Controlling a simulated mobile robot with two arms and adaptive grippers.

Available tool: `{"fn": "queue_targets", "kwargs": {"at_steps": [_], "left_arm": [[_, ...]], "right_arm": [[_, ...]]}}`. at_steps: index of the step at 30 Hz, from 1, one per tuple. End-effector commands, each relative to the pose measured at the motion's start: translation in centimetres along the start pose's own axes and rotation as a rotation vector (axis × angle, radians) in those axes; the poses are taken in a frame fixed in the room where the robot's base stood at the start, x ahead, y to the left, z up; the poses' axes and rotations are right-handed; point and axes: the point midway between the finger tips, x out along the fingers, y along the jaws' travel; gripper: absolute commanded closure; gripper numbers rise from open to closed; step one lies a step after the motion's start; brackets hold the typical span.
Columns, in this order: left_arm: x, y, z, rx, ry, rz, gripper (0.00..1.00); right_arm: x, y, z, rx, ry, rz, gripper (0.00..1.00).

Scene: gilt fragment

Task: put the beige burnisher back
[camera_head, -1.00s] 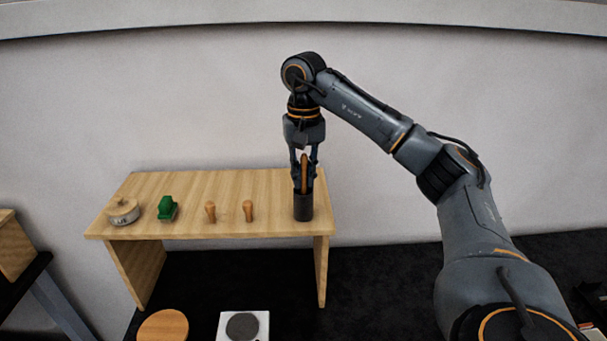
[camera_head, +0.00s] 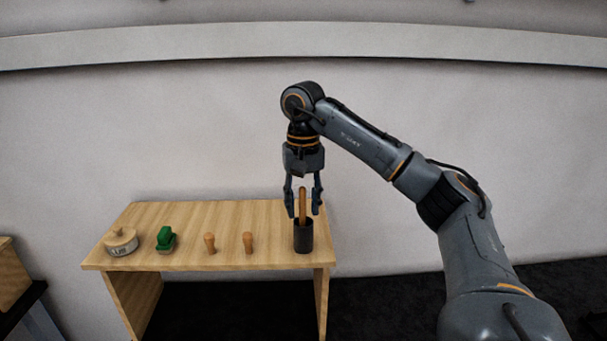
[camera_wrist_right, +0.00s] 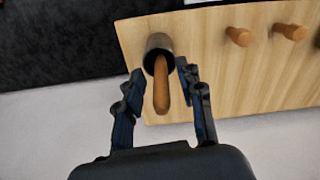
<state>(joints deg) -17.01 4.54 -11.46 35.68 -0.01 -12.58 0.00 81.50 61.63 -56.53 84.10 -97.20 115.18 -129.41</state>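The burnisher (camera_head: 302,204), an orange-brown handle in these pictures, stands nearly upright in a dark cup (camera_head: 303,238) at the right end of the wooden bench. My right gripper (camera_head: 303,212) points down above the cup. Its fingers are spread apart, one on each side of the handle, with gaps between. In the right wrist view the handle (camera_wrist_right: 161,88) leans out of the cup (camera_wrist_right: 157,44) between the open fingertips (camera_wrist_right: 158,80). The handle's lower end is hidden inside the cup. My left gripper is not in view.
The space above the bench is free. A plain wall (camera_head: 420,130) stands behind.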

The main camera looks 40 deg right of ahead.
Motion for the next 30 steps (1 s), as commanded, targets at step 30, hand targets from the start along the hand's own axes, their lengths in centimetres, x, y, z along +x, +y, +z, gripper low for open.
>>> {"fn": "queue_targets", "kwargs": {"at_steps": [30], "left_arm": [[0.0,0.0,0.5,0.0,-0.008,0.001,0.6]], "right_arm": [[-11.0,0.1,0.0,0.002,0.0,0.0,0.62]]}}
